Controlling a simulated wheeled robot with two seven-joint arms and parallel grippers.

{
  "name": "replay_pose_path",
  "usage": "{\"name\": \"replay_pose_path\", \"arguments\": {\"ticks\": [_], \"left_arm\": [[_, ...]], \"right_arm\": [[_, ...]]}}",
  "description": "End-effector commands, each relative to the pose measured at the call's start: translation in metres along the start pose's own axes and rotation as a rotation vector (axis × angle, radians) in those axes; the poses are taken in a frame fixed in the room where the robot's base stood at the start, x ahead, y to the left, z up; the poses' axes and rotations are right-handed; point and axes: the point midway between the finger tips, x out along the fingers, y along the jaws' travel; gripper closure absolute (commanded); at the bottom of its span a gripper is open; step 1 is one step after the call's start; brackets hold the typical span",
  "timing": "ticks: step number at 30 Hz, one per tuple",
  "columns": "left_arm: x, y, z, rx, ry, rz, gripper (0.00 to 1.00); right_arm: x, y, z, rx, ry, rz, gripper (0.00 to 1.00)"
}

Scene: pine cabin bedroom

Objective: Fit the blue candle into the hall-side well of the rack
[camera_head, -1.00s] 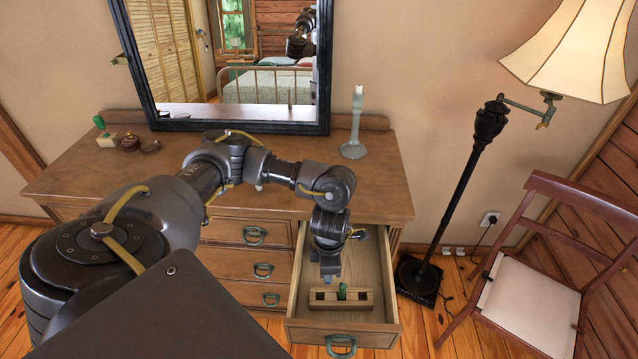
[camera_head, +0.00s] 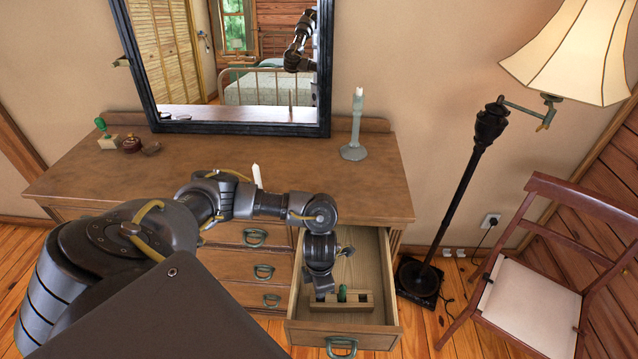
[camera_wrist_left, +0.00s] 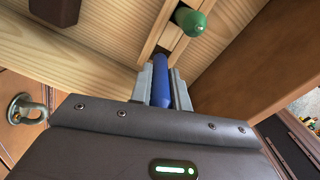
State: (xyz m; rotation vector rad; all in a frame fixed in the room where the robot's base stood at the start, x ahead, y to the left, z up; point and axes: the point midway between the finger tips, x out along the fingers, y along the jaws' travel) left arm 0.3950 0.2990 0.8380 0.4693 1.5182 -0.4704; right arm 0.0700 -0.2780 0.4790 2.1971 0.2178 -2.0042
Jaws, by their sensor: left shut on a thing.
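The wooden rack (camera_head: 362,302) lies in the open drawer, near its front. A green candle (camera_head: 343,291) stands in its middle well, and it also shows in the wrist view (camera_wrist_left: 190,20). My left gripper (camera_head: 321,295) points down over the rack's left end. It is shut on the blue candle (camera_wrist_left: 162,75), which lies between the two jaws in the wrist view, with its far end at the rack (camera_wrist_left: 152,38). I cannot tell whether that end is inside the left well. The blue candle is hidden in the head view. My right gripper is not in view.
The drawer (camera_head: 374,270) is pulled out from the dresser (camera_head: 360,190), its walls close around my gripper. A floor lamp (camera_head: 480,160) and chair (camera_head: 535,285) are at right.

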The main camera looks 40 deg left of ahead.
Motion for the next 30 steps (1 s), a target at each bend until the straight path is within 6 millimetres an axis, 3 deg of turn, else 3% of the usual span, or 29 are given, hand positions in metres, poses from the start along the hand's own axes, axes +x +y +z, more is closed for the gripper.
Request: {"name": "replay_pose_path", "arguments": {"ticks": [8, 20, 21, 24, 26, 30], "left_arm": [[0.037, -0.001, -0.001, -0.002, 0.004, -0.001, 1.00], [0.043, 0.000, -0.001, 0.001, 0.002, 0.000, 1.00], [0.043, 0.000, -0.001, 0.001, 0.002, 0.000, 0.81], [0.042, 0.000, -0.001, 0.001, 0.002, 0.000, 0.68], [0.042, 0.000, -0.001, 0.001, 0.002, 0.000, 0.60], [0.042, 0.000, -0.001, 0.000, 0.002, 0.000, 0.60]], "right_arm": [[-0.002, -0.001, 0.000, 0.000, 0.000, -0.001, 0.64], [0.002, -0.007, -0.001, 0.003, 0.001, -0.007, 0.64], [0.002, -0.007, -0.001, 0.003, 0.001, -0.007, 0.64], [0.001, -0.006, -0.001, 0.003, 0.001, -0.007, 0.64], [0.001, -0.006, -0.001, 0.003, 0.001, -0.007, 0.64], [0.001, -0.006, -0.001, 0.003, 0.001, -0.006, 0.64]]}}
